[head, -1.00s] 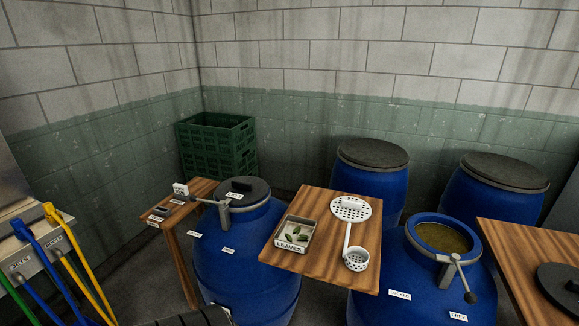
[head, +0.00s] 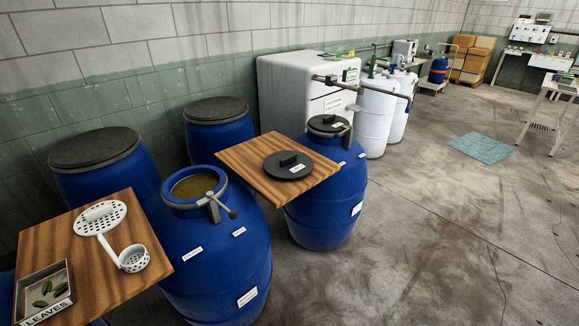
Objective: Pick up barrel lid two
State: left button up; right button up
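A round black lid (head: 274,168) with a raised block handle lies flat on a wooden board (head: 238,157). It has a small white label that is too small to read. The open blue barrel (head: 222,262) to its left has no lid on and shows brownish contents, with a clamp lever at its rim. Another blue barrel (head: 328,212) to its right has a dark lid (head: 322,124) on, with a clamp at the rim. I cannot read which lid is number two. Neither of my grippers is in view.
A wooden board (head: 122,285) at the left holds a white perforated skimmer, a ladle and a tray (head: 62,310) labelled LEAVES. Two covered blue barrels (head: 224,140) stand behind. A white tank (head: 285,90) and white drums (head: 374,122) stand farther back.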

aim_at(284, 165)
jog(key=i+l+z, duration=0.3)
jog(key=i, duration=0.4)
jog(key=i+l+z, duration=0.15)
jog(key=i+l, duration=0.1)
jog(key=i, duration=0.1)
